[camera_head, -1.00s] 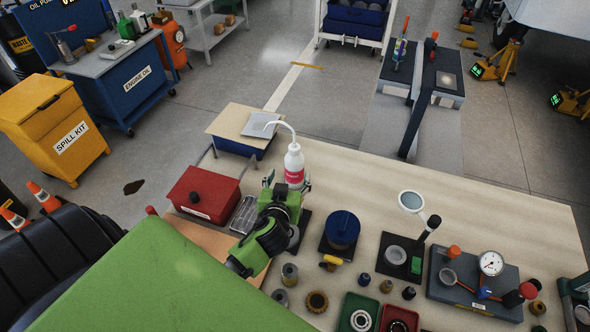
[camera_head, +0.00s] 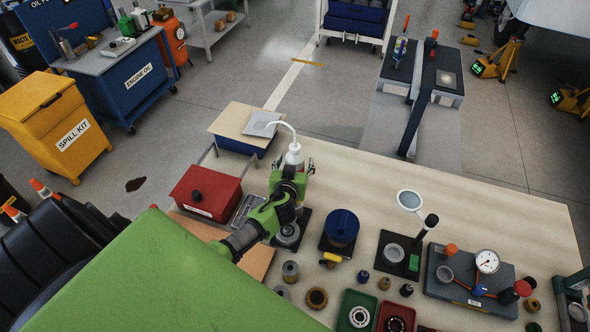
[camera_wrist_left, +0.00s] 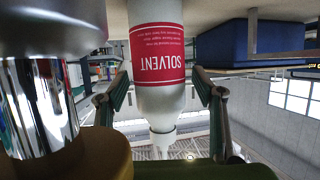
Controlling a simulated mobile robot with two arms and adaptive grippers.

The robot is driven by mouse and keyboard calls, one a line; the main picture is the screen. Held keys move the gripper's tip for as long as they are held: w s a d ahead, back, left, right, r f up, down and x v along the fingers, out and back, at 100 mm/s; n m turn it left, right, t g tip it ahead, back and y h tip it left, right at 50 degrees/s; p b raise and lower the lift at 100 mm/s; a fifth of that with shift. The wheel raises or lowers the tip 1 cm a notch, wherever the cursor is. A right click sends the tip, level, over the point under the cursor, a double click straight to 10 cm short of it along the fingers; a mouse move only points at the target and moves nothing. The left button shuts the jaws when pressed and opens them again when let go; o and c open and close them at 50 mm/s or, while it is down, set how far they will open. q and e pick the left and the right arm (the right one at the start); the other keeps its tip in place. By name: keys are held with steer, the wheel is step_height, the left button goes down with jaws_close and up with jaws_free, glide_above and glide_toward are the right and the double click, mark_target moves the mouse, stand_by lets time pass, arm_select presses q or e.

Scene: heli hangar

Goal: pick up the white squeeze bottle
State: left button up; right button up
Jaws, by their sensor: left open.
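The white squeeze bottle (camera_head: 294,154) stands upright at the far left part of the workbench, its bent spout (camera_head: 284,127) curving left. My left gripper (camera_head: 292,166) is right in front of it and hides its lower part in the head view. In the left wrist view, which looks upside down, the bottle (camera_wrist_left: 158,98) shows a red "SOLVENT" label. The open fingers of my left gripper (camera_wrist_left: 162,98) stand on either side of the bottle, with a visible gap at each side. My right gripper is out of view.
A red box (camera_head: 205,193) and a metal tray (camera_head: 246,211) lie left of my left arm. A blue round container (camera_head: 342,228) and a magnifier (camera_head: 410,201) stand to the right. The bench's back right area is clear. A large shiny metal cylinder (camera_wrist_left: 38,100) fills the wrist view's left.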

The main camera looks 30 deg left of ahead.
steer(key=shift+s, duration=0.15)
arm_select(q)
steer(key=shift+r, duration=0.1)
steer(key=c, duration=0.9)
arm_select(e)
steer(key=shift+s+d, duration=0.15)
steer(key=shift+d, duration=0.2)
